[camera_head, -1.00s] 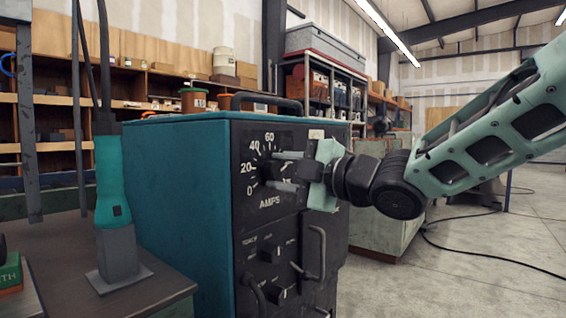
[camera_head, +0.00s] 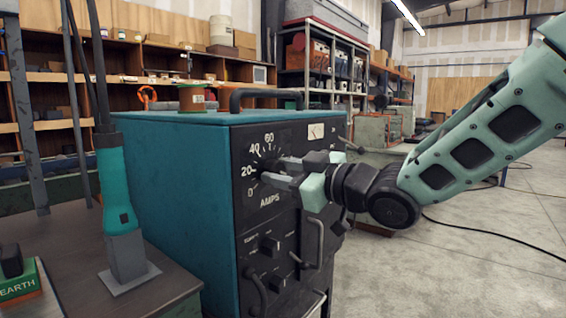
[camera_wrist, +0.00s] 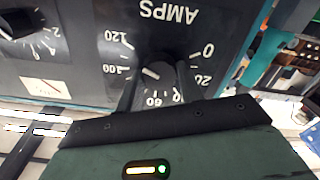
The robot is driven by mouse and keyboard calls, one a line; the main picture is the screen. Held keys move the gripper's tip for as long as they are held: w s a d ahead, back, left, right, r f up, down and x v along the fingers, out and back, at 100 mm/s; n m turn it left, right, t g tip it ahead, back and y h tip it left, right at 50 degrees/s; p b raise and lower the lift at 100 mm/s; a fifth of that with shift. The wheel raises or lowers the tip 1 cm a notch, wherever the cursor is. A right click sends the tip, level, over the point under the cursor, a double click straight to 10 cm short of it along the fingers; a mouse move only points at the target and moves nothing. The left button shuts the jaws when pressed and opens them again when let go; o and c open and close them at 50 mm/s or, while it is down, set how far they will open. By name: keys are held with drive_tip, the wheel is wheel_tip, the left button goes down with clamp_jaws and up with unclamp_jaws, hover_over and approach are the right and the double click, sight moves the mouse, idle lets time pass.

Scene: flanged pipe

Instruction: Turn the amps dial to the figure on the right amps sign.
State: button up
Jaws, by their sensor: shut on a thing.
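The amps dial (camera_wrist: 152,72) is on the black front panel of a teal machine (camera_head: 180,165). Its scale reads from 0 to at least 120. In the wrist view the scale is upside down, and a white mark on the dial points roughly towards the 100 side; the exact figure is unclear. My gripper (camera_head: 276,172) is shut on the dial, with its fingers on either side and covering part of the scale. In the wrist view my gripper (camera_wrist: 155,90) hides the 40 and 80 region. I see no amps sign in either view.
A small meter (camera_head: 316,131) is above right of the dial. Smaller knobs (camera_head: 270,245) and handles (camera_head: 312,243) stick out below. A teal-handled tool (camera_head: 118,200) and a green EARTH block (camera_head: 20,288) are on the left bench. Open floor lies to the right.

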drive_tip(key=shift+m+p, duration=0.35)
drive_tip(key=shift+m, duration=0.25)
drive_tip(key=shift+f, duration=0.1)
drive_tip(key=o, duration=1)
drive_tip(key=shift+d, duration=0.1)
drive_tip(key=v, duration=1.7)
drive_tip(key=shift+s+f, duration=0.1)
